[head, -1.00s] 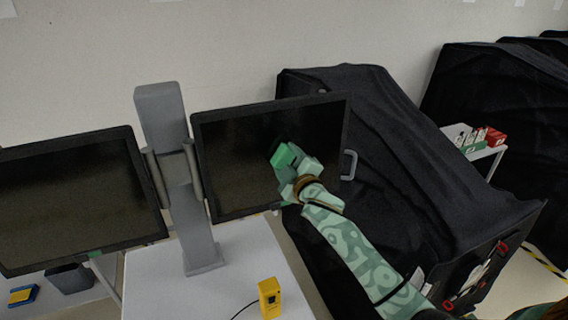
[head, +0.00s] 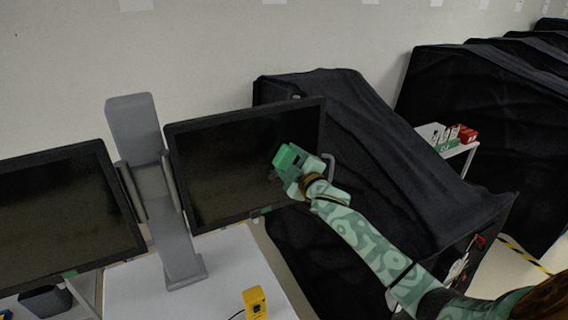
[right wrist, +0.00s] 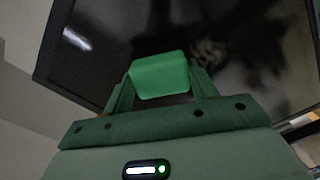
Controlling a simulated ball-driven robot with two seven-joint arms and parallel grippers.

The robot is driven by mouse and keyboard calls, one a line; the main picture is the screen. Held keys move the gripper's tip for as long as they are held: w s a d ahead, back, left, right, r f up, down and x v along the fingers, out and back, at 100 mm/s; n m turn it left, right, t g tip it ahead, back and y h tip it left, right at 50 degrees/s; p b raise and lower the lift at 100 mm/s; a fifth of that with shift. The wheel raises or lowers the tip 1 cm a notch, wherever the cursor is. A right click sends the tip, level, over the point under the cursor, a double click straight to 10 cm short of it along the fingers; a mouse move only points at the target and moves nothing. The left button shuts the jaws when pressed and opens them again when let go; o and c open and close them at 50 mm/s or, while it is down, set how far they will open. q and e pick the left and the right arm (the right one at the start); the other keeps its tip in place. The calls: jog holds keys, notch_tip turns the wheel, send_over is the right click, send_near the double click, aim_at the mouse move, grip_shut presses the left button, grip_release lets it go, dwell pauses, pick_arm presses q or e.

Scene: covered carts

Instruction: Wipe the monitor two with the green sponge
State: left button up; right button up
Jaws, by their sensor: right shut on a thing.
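Two dark monitors hang on a grey stand. The right monitor (head: 225,165) has my right gripper (head: 285,163) in front of the lower right part of its screen. My right gripper is shut on the green sponge (head: 284,157). In the right wrist view the sponge (right wrist: 160,75) sits between the fingers, against or very near the dark screen (right wrist: 120,45); I cannot tell if it touches. The left monitor (head: 60,215) stands apart at the left. Neither screen shows a readable number. My left gripper is not in view.
The grey stand (head: 150,190) rises from a white table (head: 220,265) with a yellow device (head: 254,303) on it. A black covered cart (head: 370,150) stands close behind and right of the monitor. A white shelf (head: 456,150) with small boxes is farther right.

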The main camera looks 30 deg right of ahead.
jog(key=d, duration=0.3)
jog(key=shift+s, duration=0.2)
jog(key=shift+a, duration=0.1)
jog(key=s, duration=0.6)
jog(key=shift+a, duration=0.2)
jog(key=s, duration=0.3)
dwell(0.3)
